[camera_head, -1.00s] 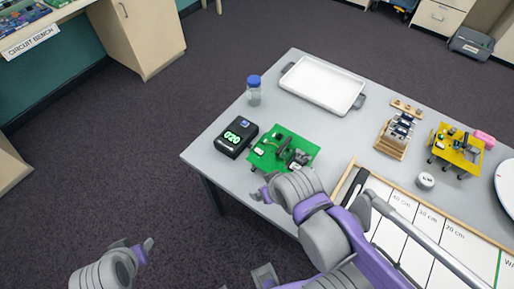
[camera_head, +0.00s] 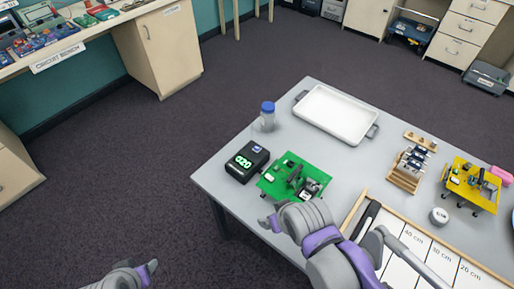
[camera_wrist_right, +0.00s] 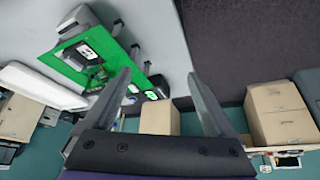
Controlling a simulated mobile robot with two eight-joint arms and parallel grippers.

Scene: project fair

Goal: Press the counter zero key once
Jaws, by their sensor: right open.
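The counter is a black box (camera_head: 246,163) near the table's left corner, with a lit green display that seems to read 020. A small blue key (camera_head: 257,149) shows on its top; I cannot read its label. In the right wrist view the counter (camera_wrist_right: 159,83) is partly seen between the fingers, beyond the green board. My right gripper (camera_head: 268,215) is at the table's front left edge, in front of the counter and apart from it; its fingers (camera_wrist_right: 160,73) are spread and empty. My left gripper (camera_head: 151,267) is low at the left, off the table, its jaws unclear.
A green circuit board (camera_head: 292,177) stands right beside the counter. A blue-capped jar (camera_head: 267,118) and a white tray (camera_head: 335,115) are behind. A wooden rack (camera_head: 407,170), a yellow board (camera_head: 470,185) and a marked track (camera_head: 430,250) lie to the right.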

